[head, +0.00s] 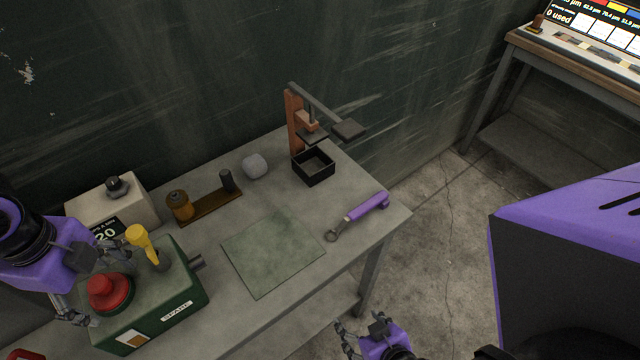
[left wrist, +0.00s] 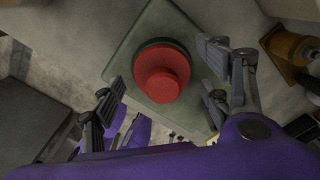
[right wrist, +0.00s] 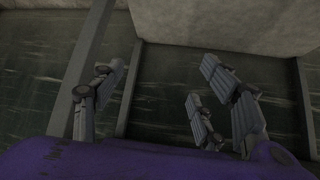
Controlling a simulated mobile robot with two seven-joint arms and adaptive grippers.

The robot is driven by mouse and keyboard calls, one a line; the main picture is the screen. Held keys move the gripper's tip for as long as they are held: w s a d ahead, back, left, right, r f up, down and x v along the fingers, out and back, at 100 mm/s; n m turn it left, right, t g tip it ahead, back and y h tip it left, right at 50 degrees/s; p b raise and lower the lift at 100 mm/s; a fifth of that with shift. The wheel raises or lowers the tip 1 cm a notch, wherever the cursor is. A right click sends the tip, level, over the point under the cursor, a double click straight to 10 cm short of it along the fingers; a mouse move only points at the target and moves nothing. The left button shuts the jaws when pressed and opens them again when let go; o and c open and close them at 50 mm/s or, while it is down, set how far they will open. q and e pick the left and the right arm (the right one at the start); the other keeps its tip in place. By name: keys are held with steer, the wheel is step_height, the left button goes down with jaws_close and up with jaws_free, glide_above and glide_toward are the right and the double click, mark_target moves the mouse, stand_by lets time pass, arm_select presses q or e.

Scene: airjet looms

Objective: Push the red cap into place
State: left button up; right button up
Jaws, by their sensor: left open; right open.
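The red cap (head: 107,290) sits on top of the green box (head: 178,300) at the left end of the table. It also shows in the left wrist view (left wrist: 162,75), round and stepped, with a dark green ring under its edge. How deeply it is seated I cannot tell. My left gripper (head: 88,286) is open with its fingers around or above the cap; in the left wrist view its fingers stand on both sides of the cap, apart from it. My right gripper (head: 372,330) is open and empty, off the table's front right edge.
A yellow-handled lever (head: 142,242) stands on the green box beside the cap. A pale box with a dark knob (head: 112,203) is behind. A green mat (head: 272,252), purple-handled tool (head: 366,207), black tray (head: 313,168) and grey lump (head: 255,166) lie to the right.

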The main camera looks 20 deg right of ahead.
arm_select(q)
steer(key=shift+r, duration=0.2)
step_height(320, 180, up, 12)
steer(key=shift+s+f, duration=0.15)
arm_select(e)
steer(key=shift+w+a+r, duration=0.1)
steer(key=shift+w+r, duration=0.3)
steer(key=shift+w, duration=0.45)
steer(key=shift+w+r, duration=0.1)
steer(key=shift+w, duration=0.05)
